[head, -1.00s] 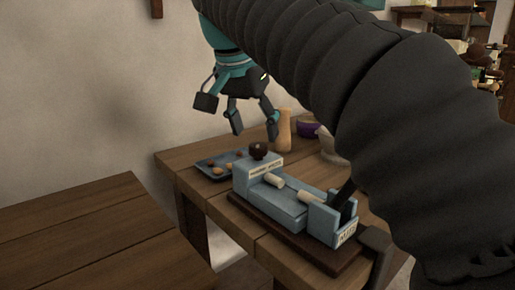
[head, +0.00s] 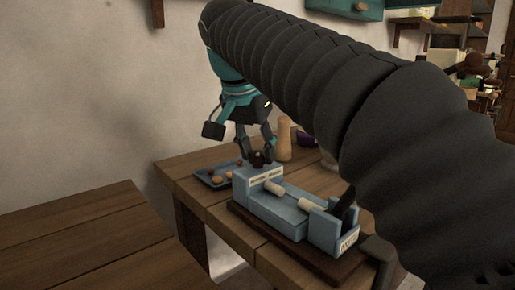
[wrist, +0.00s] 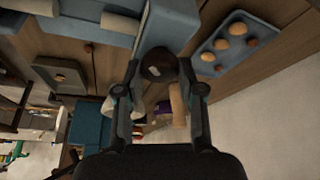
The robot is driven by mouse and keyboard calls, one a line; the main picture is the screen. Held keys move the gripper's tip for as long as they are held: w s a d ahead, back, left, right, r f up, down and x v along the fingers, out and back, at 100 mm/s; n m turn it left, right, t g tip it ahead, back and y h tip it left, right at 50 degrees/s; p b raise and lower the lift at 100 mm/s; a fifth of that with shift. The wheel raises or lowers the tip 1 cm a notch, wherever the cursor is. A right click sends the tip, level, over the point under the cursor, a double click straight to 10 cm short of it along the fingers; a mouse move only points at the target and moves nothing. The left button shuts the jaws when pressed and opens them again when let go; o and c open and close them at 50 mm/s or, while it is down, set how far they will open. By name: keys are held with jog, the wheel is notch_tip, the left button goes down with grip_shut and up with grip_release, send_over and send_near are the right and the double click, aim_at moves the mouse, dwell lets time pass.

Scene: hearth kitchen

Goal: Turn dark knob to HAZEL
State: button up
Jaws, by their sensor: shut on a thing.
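The dark knob (head: 257,160) sits on top of the raised left end of a blue machine (head: 277,208). My gripper (head: 255,158) is over that end with its fingers down around the knob. In the wrist view the dark round knob (wrist: 158,64) lies between the two fingertips (wrist: 160,72), and my gripper is shut on it. A pale label strip with dark lettering (head: 265,175) runs along the machine's end below the knob; its words are too small to read. Another label (head: 348,240) is on the machine's near right end.
The machine stands on a dark board on a wooden table (head: 215,210). A blue tray (wrist: 240,43) with several round brown pieces lies beside it. A tan bottle-like thing (head: 284,140) and a purple bowl (head: 305,139) stand behind. My arm covers the right side.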

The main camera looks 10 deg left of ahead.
jog(key=n+y+p, duration=0.1)
jog(key=n, duration=0.1)
jog(key=n+p, duration=0.1)
jog(key=n, duration=0.1)
jog(key=shift+d+n+y, duration=0.15)
jog(key=shift+n+y, duration=0.25)
jog(key=n+p, duration=0.1)
jog(key=n, duration=0.1)
jog(key=n+y+p, duration=0.1)
jog(key=n, duration=0.1)
jog(key=shift+d+r+n+y, duration=0.1)
jog(key=shift+n+y, duration=0.2)
jog(key=n, duration=0.2)
jog(key=n+g+y+p, duration=0.1)
jog(key=n, duration=0.1)
jog(key=shift+w+y, duration=0.15)
jog(key=shift+y, duration=0.15)
jog(key=shift+n+g+y, duration=0.4)
jog(key=shift+n+g, duration=0.4)
jog(key=shift+n, duration=1.4)
jog(key=o, duration=1.1)
jog(key=shift+o, duration=0.2)
